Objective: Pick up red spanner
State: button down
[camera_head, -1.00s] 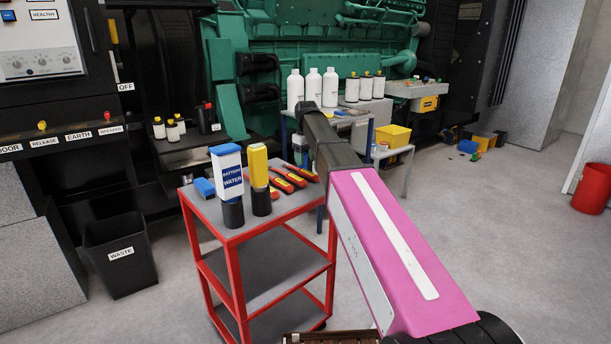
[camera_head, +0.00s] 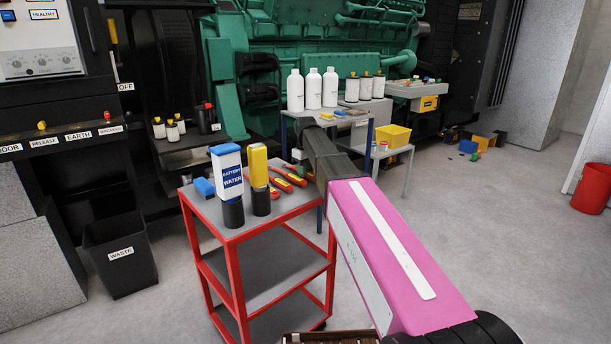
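Several red-and-yellow hand tools (camera_head: 289,178) lie side by side on the top shelf of the red trolley (camera_head: 232,236). They are small, and I cannot tell which of them, if any, is the red spanner. My pink arm with its dark forward section reaches in from the lower right. The dark section ends just beyond the right edge of the trolley top, close to the tools' right ends, and covers part of that area. My gripper itself cannot be made out; it seems hidden behind the arm.
On the trolley stand a blue-and-white battery water bottle (camera_head: 229,180) and a yellow-topped bottle (camera_head: 260,176); a blue block (camera_head: 204,187) lies beside them. Behind are a bench with white bottles (camera_head: 313,88) and a yellow bin (camera_head: 394,136). A black waste bin (camera_head: 121,255) stands left.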

dwell(0.3)
jog(key=shift+r, duration=0.5)
jog(key=r, duration=0.3)
jog(key=shift+a+r, duration=0.3)
jog(key=s+a+r, duration=0.2)
jog(key=a+r, duration=0.4)
jog(key=a, duration=0.5)
jog(key=shift+r, duration=0.2)
